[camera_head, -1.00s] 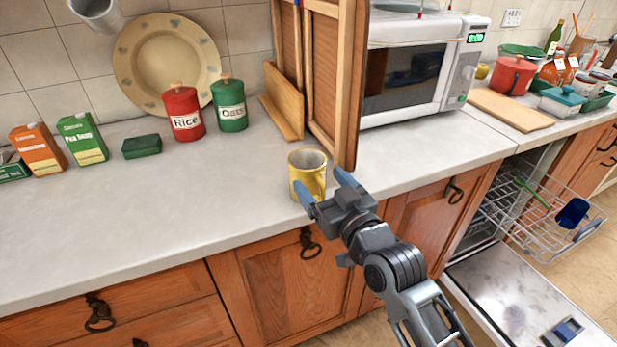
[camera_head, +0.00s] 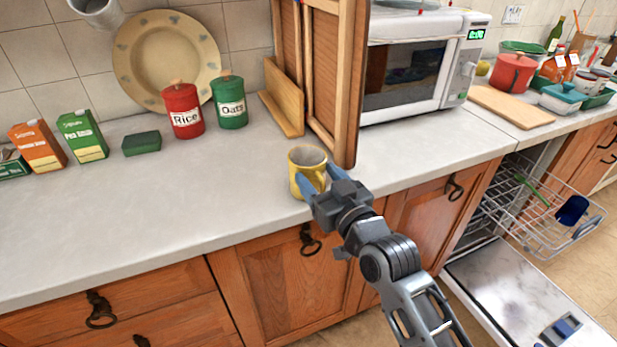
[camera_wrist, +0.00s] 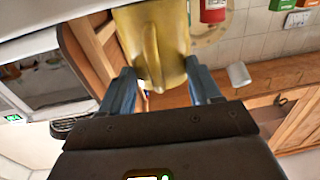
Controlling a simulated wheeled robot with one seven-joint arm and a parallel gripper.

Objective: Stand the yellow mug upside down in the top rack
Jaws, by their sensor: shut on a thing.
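The yellow mug (camera_head: 306,165) stands upright on the grey counter near its front edge, just left of the wooden cabinet door. My gripper (camera_head: 318,186) has its blue fingers on either side of the mug and is shut on it. In the wrist view the mug (camera_wrist: 153,45) lies between the two fingers (camera_wrist: 163,90), with its handle facing the camera. The top rack (camera_head: 545,215) is a wire rack pulled out of the open dishwasher at the right. A dark blue mug (camera_head: 572,210) and a green utensil (camera_head: 533,190) are in it.
The wooden door (camera_head: 335,80) stands close behind the mug. A microwave (camera_head: 415,65) is right of it. Red (camera_head: 183,110) and green (camera_head: 229,102) canisters stand at the back left. The open dishwasher door (camera_head: 520,295) lies below the rack.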

